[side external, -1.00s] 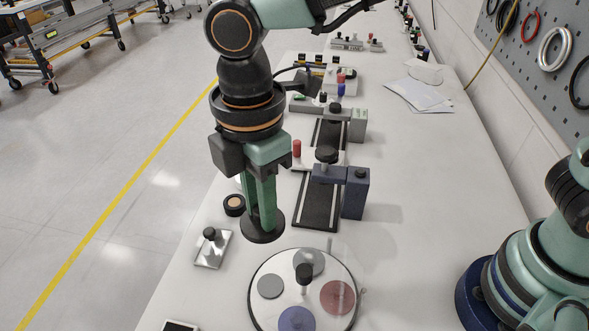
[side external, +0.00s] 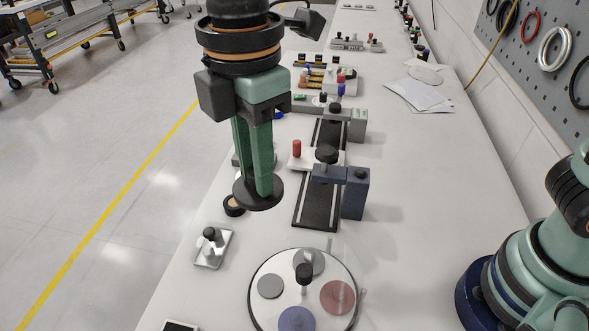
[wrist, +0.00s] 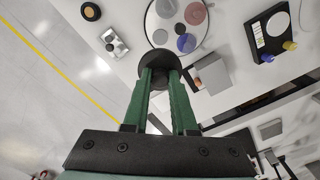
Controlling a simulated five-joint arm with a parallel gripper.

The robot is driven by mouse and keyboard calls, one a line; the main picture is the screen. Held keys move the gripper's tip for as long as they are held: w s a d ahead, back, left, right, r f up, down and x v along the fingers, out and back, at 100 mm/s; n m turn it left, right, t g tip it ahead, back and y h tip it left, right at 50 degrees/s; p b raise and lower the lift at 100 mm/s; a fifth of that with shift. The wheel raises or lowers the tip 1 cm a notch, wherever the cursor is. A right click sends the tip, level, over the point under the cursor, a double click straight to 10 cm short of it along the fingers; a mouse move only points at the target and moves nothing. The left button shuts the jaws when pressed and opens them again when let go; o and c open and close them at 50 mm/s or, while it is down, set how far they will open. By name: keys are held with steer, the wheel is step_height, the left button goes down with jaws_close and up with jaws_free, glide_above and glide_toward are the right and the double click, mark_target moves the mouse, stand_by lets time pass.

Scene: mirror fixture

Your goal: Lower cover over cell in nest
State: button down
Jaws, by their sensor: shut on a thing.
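My gripper (side external: 258,190) is shut on a black round cover (side external: 274,200), a flat disc held roughly level above the table. In the wrist view the cover (wrist: 152,61) sits at the tips of my green fingers (wrist: 166,75). A small black ring with a tan round centre, seemingly the nest with the cell (side external: 232,204), is on the table just left of the cover. The cover partly hides it in the side view. In the wrist view this nest (wrist: 91,11) is in full view at upper left, apart from the cover.
A round white plate with coloured discs and a black knob (side external: 340,267) lies near the front. A silver block with a black knob (side external: 214,248) is left of it. A dark track with a blue clamp (side external: 355,192) stands right. A second arm's base (side external: 500,290) is at far right.

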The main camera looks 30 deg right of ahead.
steer(key=w+d+m, duration=0.4)
steer(key=w+d, duration=0.3)
steer(key=d, duration=0.3)
steer(key=w+d+r+m, duration=0.1)
steer(key=w+d+m, duration=0.3)
steer(key=w+d, duration=0.4)
steer(key=w+d+m, duration=0.4)
steer(key=w+d, duration=0.1)
steer(key=d, duration=0.6)
step_height(320, 180, down, 16)
steer(key=shift+w+d+f, duration=0.1)
steer(key=shift+f, duration=2.15)
steer(key=shift+f, duration=0.85)
steer(key=shift+c, duration=0.8)
jaws_free()
steer(key=shift+r, duration=0.1)
